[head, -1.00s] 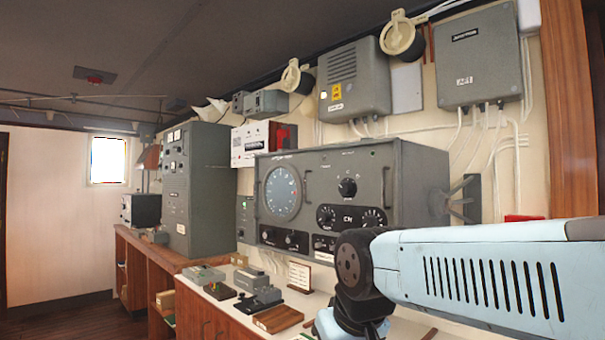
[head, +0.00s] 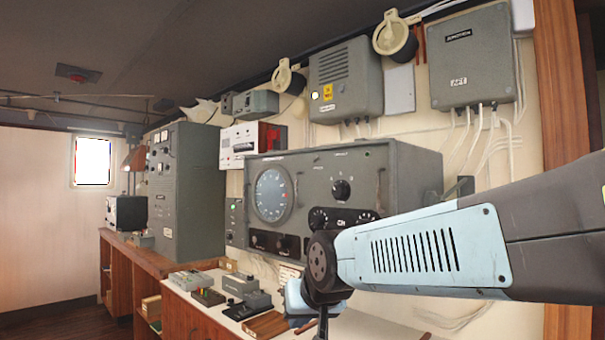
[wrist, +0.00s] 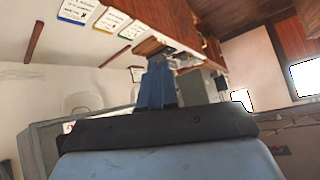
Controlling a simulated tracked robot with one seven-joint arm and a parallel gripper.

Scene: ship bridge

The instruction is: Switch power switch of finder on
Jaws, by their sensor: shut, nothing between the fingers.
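The finder looks to be the large grey unit (head: 318,168) on the wall, with a round dial (head: 273,194) at its left and several knobs on its front. My arm hides the lower right of its panel. I cannot tell which control is the power switch. My gripper (wrist: 157,82) shows in the wrist view as two blue fingers close together, shut and empty. In the head view my wrist is low in front of the finder's lower edge, and the fingertips are not clear. I see no contact with the finder.
Tall grey cabinet (head: 185,190) stands left. Grey boxes (head: 345,82) hang above, with cables on the wall. The wrist view shows labelled cards (wrist: 112,20) on the counter.

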